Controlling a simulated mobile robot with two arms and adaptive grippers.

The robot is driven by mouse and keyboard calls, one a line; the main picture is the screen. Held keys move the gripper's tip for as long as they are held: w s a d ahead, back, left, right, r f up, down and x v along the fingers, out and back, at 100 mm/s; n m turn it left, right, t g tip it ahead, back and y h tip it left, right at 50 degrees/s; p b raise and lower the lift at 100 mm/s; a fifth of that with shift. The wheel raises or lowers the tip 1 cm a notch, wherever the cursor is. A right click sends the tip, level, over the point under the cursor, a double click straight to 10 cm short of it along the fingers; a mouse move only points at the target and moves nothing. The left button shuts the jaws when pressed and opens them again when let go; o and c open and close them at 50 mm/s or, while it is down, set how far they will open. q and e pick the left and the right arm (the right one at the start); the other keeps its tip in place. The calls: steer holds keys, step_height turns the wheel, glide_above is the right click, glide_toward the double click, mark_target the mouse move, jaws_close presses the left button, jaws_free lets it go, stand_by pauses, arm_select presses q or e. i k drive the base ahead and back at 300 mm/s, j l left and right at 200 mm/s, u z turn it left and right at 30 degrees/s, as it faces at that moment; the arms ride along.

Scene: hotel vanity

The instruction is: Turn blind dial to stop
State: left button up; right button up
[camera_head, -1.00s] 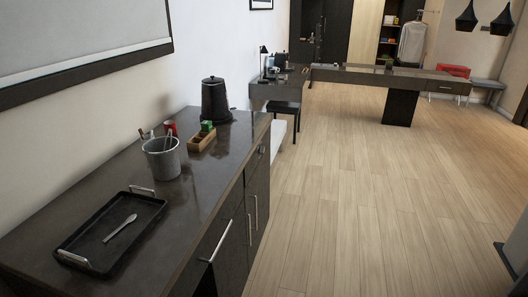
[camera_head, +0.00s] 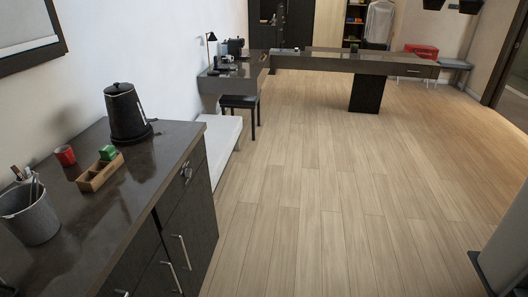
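A small round silver knob (camera_head: 187,173) sits high on the dark front of the cabinet (camera_head: 205,205), near its far end. It may be the dial, but no marking on it is readable at this size. A framed grey panel, perhaps the blind (camera_head: 25,22), shows at the top left, cut off by the picture edge. Neither of my grippers shows in the head view.
The counter holds a grey bucket (camera_head: 33,222) with utensils, a red cup (camera_head: 65,155), a wooden box (camera_head: 98,174) with a green item, and a black kettle (camera_head: 124,113). A stool (camera_head: 241,103) stands by the far desk (camera_head: 345,63). The wood floor (camera_head: 310,190) is open.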

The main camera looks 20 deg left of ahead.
mark_target(187, 173)
steer(key=i+l, duration=0.1)
steer(key=i, duration=0.5)
steer(key=i+l+u, duration=0.1)
steer(key=i, duration=0.55)
steer(key=i+l+u, duration=0.1)
steer(key=i, duration=0.5)
